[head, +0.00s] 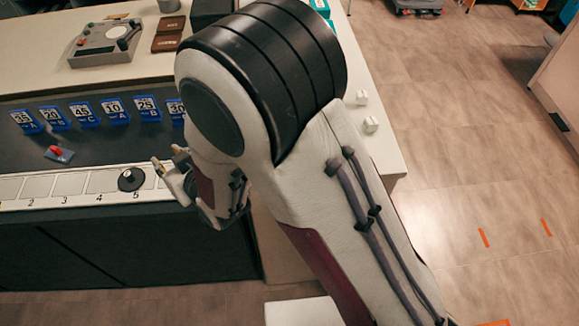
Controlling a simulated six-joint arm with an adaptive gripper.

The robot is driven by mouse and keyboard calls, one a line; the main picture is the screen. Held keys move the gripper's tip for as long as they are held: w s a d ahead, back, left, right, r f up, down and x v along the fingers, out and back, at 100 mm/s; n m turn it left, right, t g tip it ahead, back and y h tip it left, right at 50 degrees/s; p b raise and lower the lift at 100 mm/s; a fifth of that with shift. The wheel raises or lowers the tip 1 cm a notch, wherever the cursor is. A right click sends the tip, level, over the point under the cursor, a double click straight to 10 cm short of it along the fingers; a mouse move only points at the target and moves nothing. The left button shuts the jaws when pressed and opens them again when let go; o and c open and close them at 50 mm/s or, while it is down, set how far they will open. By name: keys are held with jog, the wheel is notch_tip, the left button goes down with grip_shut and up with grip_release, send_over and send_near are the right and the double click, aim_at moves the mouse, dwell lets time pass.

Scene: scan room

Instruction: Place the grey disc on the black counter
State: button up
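A round black counter (131,179) lies on the pale numbered strip, by the number 5. A small lighter mark shows on its top, too small to make out. I cannot pick out a separate grey disc; my arm covers part of the scene. My gripper (168,166) is just right of the black counter, near the strip's right end, partly hidden by my own wrist. A gap seems to show between its finger parts, but I cannot tell how far they are open or whether they hold anything.
The pale strip (66,185) has several numbered squares. Blue number cards (84,114) stand in a row on the dark recessed surface behind it. A blue piece with a red knob (60,154) lies there. A grey device (106,42) and brown blocks (168,42) sit on the upper tabletop.

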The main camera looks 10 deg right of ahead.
jog(key=s+d+r+m+g+h, duration=0.15)
jog(key=d+r, duration=0.25)
jog(key=d, duration=0.4)
jog(key=d+r+m+h, duration=0.1)
jog(key=d+r+h, duration=0.1)
jog(key=d+r, duration=0.45)
jog(key=s+d+r+m+h, duration=0.1)
jog(key=d+r, duration=0.2)
jog(key=d, duration=0.6)
jog(key=s+d+r+m+g+h, duration=0.1)
jog(key=s+d+r+m, duration=0.1)
jog(key=s+d, duration=0.6)
jog(key=s+d+r+m+g+h, duration=0.1)
jog(key=s+d+m+g+h, duration=0.1)
jog(key=s+d, duration=0.6)
jog(key=s, duration=0.3)
jog(key=shift+s+r, duration=0.35)
jog(key=shift+s, duration=0.05)
